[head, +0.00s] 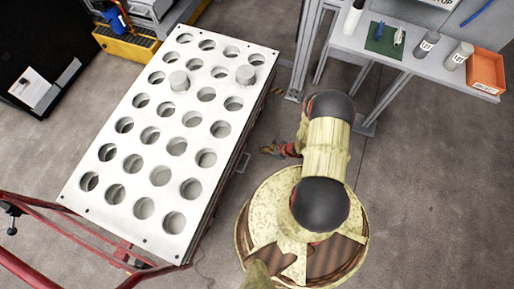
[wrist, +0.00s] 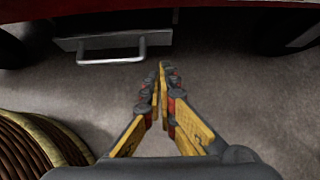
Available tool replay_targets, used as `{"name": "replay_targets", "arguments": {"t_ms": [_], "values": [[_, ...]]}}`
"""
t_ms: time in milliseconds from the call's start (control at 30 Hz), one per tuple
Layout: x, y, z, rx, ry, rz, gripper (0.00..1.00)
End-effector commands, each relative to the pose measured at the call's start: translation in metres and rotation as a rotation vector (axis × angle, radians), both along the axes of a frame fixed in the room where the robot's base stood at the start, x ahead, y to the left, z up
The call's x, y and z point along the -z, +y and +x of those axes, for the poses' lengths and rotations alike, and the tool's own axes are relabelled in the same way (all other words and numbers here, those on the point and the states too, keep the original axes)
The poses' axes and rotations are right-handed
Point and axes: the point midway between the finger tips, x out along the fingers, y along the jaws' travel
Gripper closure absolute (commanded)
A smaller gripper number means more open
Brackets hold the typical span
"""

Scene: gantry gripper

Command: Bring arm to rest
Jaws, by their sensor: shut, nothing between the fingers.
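My gripper (wrist: 161,68) is shut and empty in the wrist view, its yellow fingers meeting at the tips above the grey floor. In the head view my gripper (head: 266,150) shows small and low beside the right long side of the white rack table, below my arm. A gap of floor seems to lie between the fingertips and the table, though the exact distance is hard to tell. My arm is folded close over my round base, and its elbow hides part of the gripper's wrist.
The white rack table (head: 225,121) has rows of round holes, with two grey cylinders (head: 179,81) (head: 245,74) standing in it. A shelf (head: 385,60) at the upper right holds canisters (head: 426,44) and an orange bin (head: 486,71). A red rail (head: 75,233) runs at lower left. Floor at right is clear.

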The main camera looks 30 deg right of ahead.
Motion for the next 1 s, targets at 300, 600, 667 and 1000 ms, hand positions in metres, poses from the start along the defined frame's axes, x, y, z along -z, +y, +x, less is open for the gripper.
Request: {"name": "replay_targets", "arguments": {"t_ms": [300, 600, 667, 1000], "values": [[-0.026, -0.016, -0.021, 0.001, 0.002, 0.000, 1.00], [-0.026, -0.017, -0.022, 0.004, 0.004, 0.003, 1.00], [-0.027, -0.014, -0.023, -0.004, 0.002, 0.011, 1.00], [-0.054, 0.059, -0.086, -0.244, 0.043, 0.130, 1.00]]}}
